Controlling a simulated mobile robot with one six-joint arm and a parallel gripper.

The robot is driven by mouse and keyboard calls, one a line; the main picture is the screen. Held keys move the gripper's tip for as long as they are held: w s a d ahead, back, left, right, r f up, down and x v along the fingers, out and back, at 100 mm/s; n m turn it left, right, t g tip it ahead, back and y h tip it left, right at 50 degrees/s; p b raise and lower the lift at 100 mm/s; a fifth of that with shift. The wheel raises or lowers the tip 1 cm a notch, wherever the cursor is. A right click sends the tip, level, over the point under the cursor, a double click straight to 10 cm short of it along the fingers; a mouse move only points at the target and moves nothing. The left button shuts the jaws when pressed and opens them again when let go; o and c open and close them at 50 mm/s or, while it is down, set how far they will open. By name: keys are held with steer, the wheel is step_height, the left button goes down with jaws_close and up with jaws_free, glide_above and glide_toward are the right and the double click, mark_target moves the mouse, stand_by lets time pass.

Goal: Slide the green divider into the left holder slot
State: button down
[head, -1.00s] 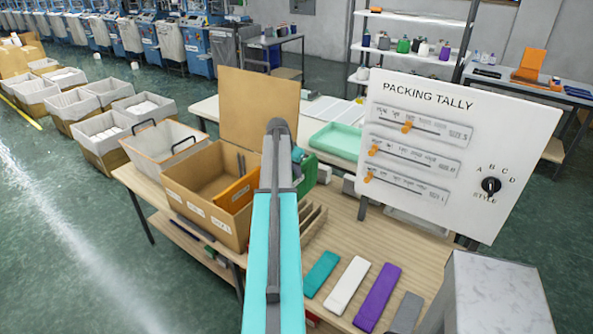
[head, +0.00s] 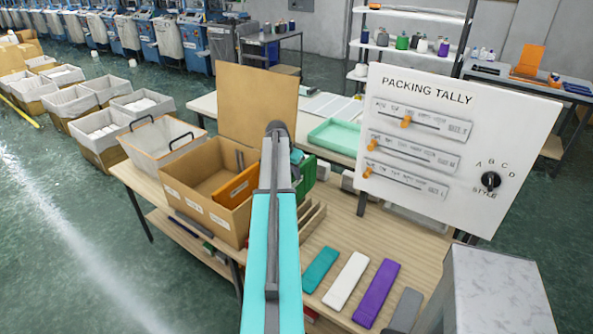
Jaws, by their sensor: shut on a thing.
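My arm rises through the middle of the head view and hides what lies behind it. My gripper's fingers do not show. A green piece (head: 307,176) shows just right of the arm; I cannot tell whether it is the green divider or a container. An open cardboard box (head: 207,216) stands left of the arm, with a dark upright strip on its back wall. An orange divider (head: 238,183) stands inside the box at its right. A wooden rack with upright slats (head: 312,219) is right of the arm, partly hidden. I cannot make out the left holder slot.
Teal (head: 320,268), white (head: 346,280), purple (head: 377,292) and grey (head: 403,309) folded pieces lie in a row on the table (head: 345,220). The white packing tally board (head: 440,185) stands at the right. A white bin (head: 150,152) with dark handles is left of the box.

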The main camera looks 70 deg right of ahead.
steer(key=shift+f+b, duration=2.1)
steer(key=shift+f, duration=2.55)
steer(key=c, duration=1.6)
jaws_free()
steer(key=shift+b+v, duration=0.35)
steer(key=shift+v, duration=0.55)
steer(key=shift+b+v, duration=1.3)
steer(key=shift+v, duration=4.65)
